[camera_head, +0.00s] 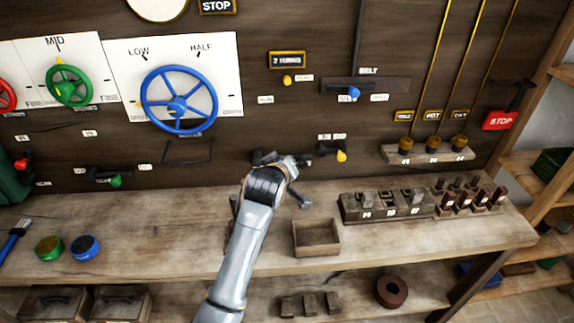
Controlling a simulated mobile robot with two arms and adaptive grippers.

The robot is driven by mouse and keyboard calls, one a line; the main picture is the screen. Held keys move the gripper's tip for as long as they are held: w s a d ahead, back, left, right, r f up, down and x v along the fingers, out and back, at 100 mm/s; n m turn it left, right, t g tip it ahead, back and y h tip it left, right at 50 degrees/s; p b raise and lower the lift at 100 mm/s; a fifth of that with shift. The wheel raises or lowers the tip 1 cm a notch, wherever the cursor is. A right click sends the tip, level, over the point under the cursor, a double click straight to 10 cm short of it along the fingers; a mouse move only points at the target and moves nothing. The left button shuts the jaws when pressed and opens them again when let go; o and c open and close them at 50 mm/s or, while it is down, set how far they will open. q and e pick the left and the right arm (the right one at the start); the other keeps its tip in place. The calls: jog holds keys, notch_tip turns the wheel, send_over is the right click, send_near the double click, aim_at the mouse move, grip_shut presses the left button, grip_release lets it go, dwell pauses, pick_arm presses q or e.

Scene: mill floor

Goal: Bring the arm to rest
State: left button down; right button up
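One arm of mine, which I take for the left as it comes in left of centre, reaches up over the workbench. Its gripper (292,170) is by the wall above the bench, near a lever with a yellow knob (341,156). My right gripper is not in view.
The wooden bench (150,215) carries an open wooden box (316,238) just below the gripper and a block rack (388,207) to the right. A blue handwheel (180,100) and a green handwheel (68,83) stand out from the wall. The bench left of the arm is mostly clear.

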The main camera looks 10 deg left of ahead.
pick_arm(q)
jog(key=shift+s+r, duration=0.15)
jog(key=shift+s, duration=0.1)
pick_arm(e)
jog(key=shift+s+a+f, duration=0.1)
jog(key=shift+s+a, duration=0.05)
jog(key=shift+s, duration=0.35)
